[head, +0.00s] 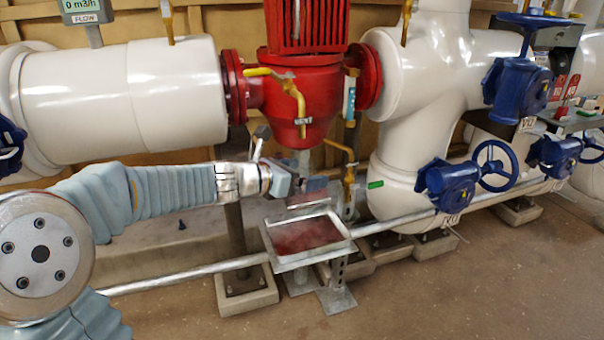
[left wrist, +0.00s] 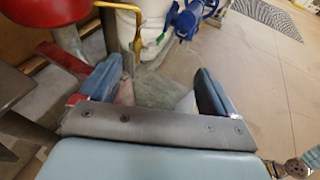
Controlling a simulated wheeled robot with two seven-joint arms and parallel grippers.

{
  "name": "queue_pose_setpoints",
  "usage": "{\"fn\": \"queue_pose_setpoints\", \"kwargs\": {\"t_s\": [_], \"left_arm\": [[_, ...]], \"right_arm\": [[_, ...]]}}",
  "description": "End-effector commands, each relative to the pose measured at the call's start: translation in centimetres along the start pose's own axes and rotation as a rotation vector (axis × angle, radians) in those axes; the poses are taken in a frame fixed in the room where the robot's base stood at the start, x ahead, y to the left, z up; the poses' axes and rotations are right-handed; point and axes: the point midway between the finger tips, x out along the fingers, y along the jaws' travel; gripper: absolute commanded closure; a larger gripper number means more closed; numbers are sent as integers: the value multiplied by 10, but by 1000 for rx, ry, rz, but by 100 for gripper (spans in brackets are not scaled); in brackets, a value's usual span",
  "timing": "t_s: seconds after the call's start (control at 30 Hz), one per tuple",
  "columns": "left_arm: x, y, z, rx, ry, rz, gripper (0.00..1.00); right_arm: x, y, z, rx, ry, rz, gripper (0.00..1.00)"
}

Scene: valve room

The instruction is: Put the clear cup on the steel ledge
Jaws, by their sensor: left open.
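My left gripper (head: 298,183) is open, with its fingers above the back of a steel drip tray (head: 285,264) under the red pump. In the left wrist view, its two blue-grey fingers (left wrist: 160,92) stand well apart. A pale, see-through patch (left wrist: 155,92) shows between them; it may be the clear cup, but its outline is too faint to be sure. I cannot pick out the cup in the head view. A steel shelf (head: 572,124) at the far right carries small items; I cannot tell whether it is the ledge. My right gripper is out of view.
The red pump (head: 306,85) and a yellow-handled valve (head: 290,92) hang just above my left gripper. White pipes (head: 150,92) and blue valves (head: 450,185) fill the back and right. A thin steel pipe (head: 190,274) runs low across. The floor (head: 480,290) in front is clear.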

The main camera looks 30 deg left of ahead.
Motion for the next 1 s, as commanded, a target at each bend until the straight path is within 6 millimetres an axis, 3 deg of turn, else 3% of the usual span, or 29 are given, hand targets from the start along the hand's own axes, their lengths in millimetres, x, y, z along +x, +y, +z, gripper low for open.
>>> {"fn": "queue_pose_setpoints", "kwargs": {"t_s": [0.17, 0.27, 0.7, 1.0], "left_arm": [[-2, 0, 5, 0, 0, 0, 9], [-14, 1, 5, 1, -1, 4, 9], [-107, 1, 5, 1, -1, 3, 9], [-122, 0, 3, 0, 1, 0, 9]], "right_arm": [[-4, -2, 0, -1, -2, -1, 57], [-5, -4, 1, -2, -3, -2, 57], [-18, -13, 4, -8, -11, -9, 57], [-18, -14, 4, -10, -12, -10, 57]]}}
